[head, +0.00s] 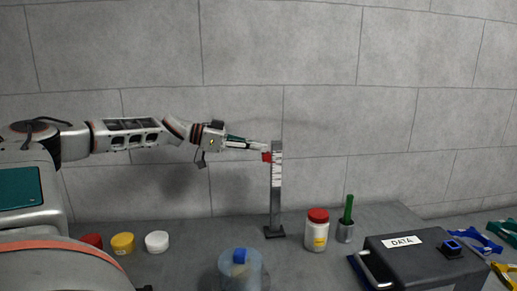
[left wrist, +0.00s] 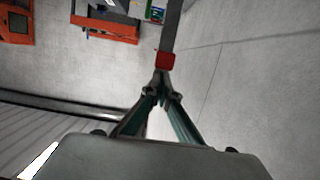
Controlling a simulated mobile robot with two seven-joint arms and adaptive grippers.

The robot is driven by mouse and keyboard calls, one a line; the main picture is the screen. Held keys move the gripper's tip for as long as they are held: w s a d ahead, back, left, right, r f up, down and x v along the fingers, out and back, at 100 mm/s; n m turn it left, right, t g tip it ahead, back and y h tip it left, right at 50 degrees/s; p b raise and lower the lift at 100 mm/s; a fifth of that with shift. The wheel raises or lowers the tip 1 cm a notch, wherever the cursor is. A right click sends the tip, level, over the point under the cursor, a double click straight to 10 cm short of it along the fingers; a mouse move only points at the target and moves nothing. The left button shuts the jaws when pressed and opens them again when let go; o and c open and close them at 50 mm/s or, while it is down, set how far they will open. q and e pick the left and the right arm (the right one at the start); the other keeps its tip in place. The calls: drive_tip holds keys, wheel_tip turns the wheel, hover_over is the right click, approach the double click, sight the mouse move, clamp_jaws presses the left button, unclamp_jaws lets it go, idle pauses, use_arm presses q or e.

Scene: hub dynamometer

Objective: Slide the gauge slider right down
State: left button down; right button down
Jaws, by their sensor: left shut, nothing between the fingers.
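The gauge (head: 276,195) is a thin grey upright post with pale markings near its top, standing on a small dark foot on the bench. Its red slider (head: 267,157) sits high on the post, close to the top. My left gripper (head: 263,147) reaches in from the left at the slider's height, with its tips at or just above the slider. In the left wrist view the shut fingertips (left wrist: 162,74) are right by the red slider (left wrist: 165,60); whether they touch it I cannot tell. My right gripper is not in view.
A red-lidded jar (head: 317,232), a cup (head: 345,232) with a green stick and a black DATA box (head: 425,262) stand right of the post. A bluish translucent container (head: 241,272) stands in front. Red, yellow and white caps (head: 157,242) lie at left.

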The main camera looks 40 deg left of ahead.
use_arm(q)
drive_tip(key=shift+f, duration=0.1)
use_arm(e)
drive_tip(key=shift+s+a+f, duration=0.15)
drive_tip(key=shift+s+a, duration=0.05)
